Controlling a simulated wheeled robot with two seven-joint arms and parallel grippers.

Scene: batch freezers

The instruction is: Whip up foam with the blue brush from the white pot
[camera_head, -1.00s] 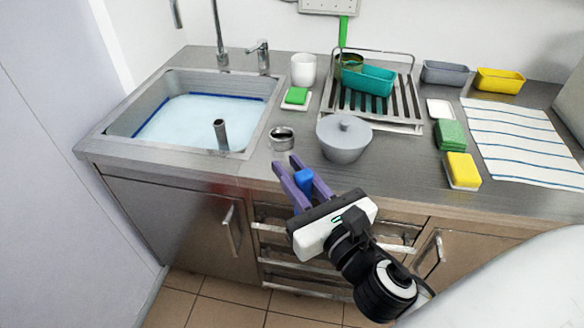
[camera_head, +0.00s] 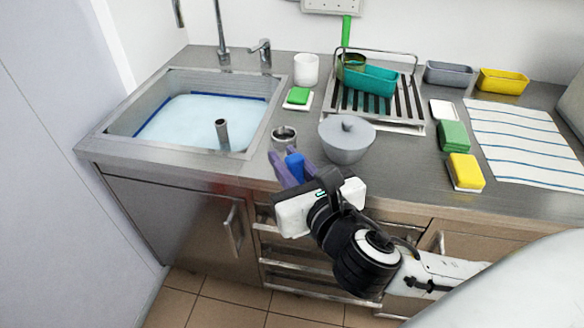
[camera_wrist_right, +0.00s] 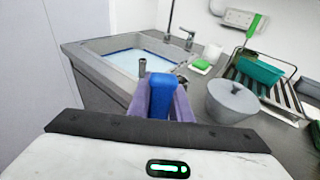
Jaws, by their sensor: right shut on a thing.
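My right gripper (camera_head: 290,160) is shut on the blue brush (camera_head: 295,168), at the counter's front edge. In the right wrist view the brush's blue block (camera_wrist_right: 161,96) sits between the purple fingers; its far end is hidden. A white pot (camera_head: 306,69) stands upright behind the sink's right side, well beyond the gripper. Its inside cannot be made out. The sink (camera_head: 270,105), left of the gripper, holds pale bluish liquid (camera_head: 190,115). My left gripper is not in view.
A small metal cup (camera_head: 284,138) and a grey lidded pot (camera_head: 346,142) stand close beyond the gripper. A grey tube (camera_head: 222,134) rises in the sink. Behind are a green sponge (camera_head: 299,96) and a drying rack (camera_head: 408,105). Sponges and a striped cloth (camera_head: 525,145) lie right.

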